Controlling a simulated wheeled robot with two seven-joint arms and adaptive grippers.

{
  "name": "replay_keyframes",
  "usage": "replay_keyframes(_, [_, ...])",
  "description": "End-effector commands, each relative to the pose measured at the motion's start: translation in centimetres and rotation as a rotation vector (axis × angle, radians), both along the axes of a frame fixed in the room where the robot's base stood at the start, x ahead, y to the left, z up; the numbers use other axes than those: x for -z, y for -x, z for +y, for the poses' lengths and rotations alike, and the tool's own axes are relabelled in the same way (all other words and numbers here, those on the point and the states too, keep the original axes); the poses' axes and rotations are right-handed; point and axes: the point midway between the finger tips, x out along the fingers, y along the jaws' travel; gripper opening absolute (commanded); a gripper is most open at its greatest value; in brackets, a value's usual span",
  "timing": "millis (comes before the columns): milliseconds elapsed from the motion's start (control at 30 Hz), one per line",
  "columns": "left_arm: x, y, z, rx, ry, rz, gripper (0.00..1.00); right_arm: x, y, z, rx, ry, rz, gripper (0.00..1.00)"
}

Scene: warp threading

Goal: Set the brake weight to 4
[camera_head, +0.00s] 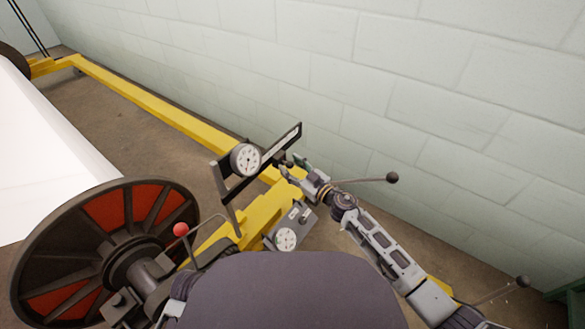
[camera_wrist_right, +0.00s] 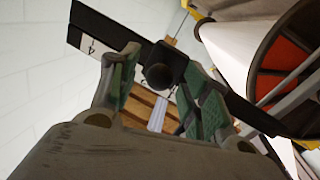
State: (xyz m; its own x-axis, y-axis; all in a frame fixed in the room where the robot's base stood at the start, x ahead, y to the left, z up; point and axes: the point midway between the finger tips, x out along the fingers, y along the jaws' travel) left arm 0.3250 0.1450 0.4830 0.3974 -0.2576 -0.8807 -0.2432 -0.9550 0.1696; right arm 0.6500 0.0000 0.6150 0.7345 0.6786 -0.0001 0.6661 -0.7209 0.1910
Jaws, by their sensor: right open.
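A black bar (camera_head: 292,134) with a pale scale strip slopes up to the right on the yellow frame. In the right wrist view the bar (camera_wrist_right: 95,20) crosses the picture, with a "4" on its pale label (camera_wrist_right: 92,47) left of my fingers. A dark block with a round black knob (camera_wrist_right: 160,77), seemingly the brake weight, is on the bar, to the right of the "4". My right gripper (camera_head: 287,165) is open at the bar, with its fingers (camera_wrist_right: 163,92) on either side of the knob. Contact is unclear. My left gripper is not in view.
A round dial (camera_head: 246,159) sits at the bar's left part, and a grey box with another dial (camera_head: 286,238) below. A red-ball lever (camera_head: 181,230) and a large red-and-black wheel (camera_head: 105,250) stand left. A pale block wall (camera_head: 430,100) rises behind the yellow frame (camera_head: 150,107).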

Motion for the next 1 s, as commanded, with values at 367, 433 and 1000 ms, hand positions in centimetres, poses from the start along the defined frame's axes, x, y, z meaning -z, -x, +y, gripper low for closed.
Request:
replay_keyframes(367, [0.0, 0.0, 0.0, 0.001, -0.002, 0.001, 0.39, 0.0, 0.0, 0.0, 0.0, 0.0, 0.0, 0.16])
replay_keyframes(433, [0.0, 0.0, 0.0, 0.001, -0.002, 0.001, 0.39, 0.0, 0.0, 0.0, 0.0, 0.0, 0.0, 0.07])
replay_keyframes(1000, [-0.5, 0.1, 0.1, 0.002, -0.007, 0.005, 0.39, 0.0, -1.8, -1.3, 0.003, 0.002, 0.001, 0.0])
